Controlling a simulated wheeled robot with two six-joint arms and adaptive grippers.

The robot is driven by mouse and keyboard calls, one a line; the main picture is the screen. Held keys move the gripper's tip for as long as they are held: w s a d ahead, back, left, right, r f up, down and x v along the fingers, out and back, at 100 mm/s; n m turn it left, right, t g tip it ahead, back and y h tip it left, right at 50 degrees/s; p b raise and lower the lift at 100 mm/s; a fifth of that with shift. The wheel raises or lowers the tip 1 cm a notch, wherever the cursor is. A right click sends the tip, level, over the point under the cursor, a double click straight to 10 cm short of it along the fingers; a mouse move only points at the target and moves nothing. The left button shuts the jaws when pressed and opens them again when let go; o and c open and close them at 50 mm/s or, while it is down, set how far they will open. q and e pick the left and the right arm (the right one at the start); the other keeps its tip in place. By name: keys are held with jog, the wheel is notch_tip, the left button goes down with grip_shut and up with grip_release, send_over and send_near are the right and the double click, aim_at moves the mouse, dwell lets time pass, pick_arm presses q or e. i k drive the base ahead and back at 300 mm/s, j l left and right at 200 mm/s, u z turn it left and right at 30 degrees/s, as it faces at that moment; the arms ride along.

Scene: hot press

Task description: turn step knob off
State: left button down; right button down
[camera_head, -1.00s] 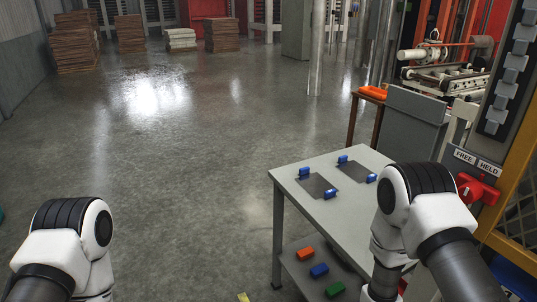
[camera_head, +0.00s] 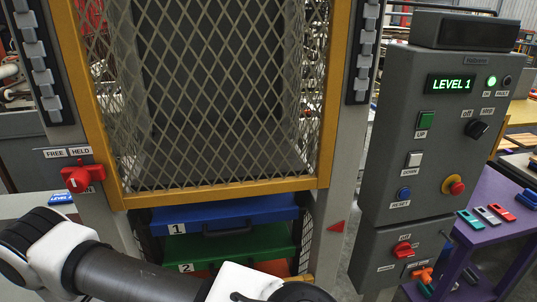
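The black rotary knob (camera_head: 476,130) sits on the right side of the grey control panel (camera_head: 391,175). Two small labels are above it, and the left one seems to read OFF. The knob's bar seems to slant toward the right label, but it is too small to be sure. The green display (camera_head: 451,84) on the panel reads LEVEL 1, and a green lamp (camera_head: 491,81) beside it is lit. One of my arms crosses the bottom left, well away from the knob. Neither gripper is in view.
A lower box carries a red switch (camera_head: 403,250). A purple table (camera_head: 493,232) stands right of the panel. The yellow-framed mesh guard (camera_head: 325,150) stands left.

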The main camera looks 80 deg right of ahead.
aim_at(474, 129)
jog(key=k+z, duration=0.1)
jog(key=z, duration=0.3)
jog(key=k+z, duration=0.1)
jog(key=z, duration=0.25)
jog(key=k+l+z, duration=0.1)
jog(key=z, duration=0.3)
jog(key=k+l+z, duration=0.1)
jog(key=z, duration=2)
